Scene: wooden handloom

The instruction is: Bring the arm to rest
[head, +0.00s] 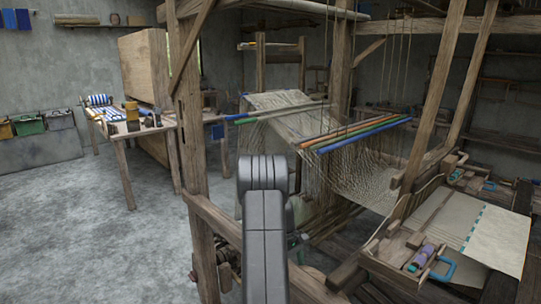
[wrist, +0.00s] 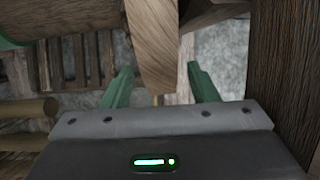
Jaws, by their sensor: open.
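My gripper (wrist: 160,68) shows in the wrist view with its two green fingers spread apart and nothing held between them. A wooden beam (wrist: 152,45) of the loom runs down past the space between the fingers; I cannot tell whether it is touched. In the head view my grey arm stands upright at the middle, in front of the loom frame (head: 190,150). The gripper itself is hidden there.
A thick dark wooden post (wrist: 285,80) stands close at the right in the wrist view. A green rounded thing shows at top left. In the head view, woven cloth (head: 350,180) and coloured rods (head: 355,135) lie behind the arm. Open floor (head: 90,230) is at left.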

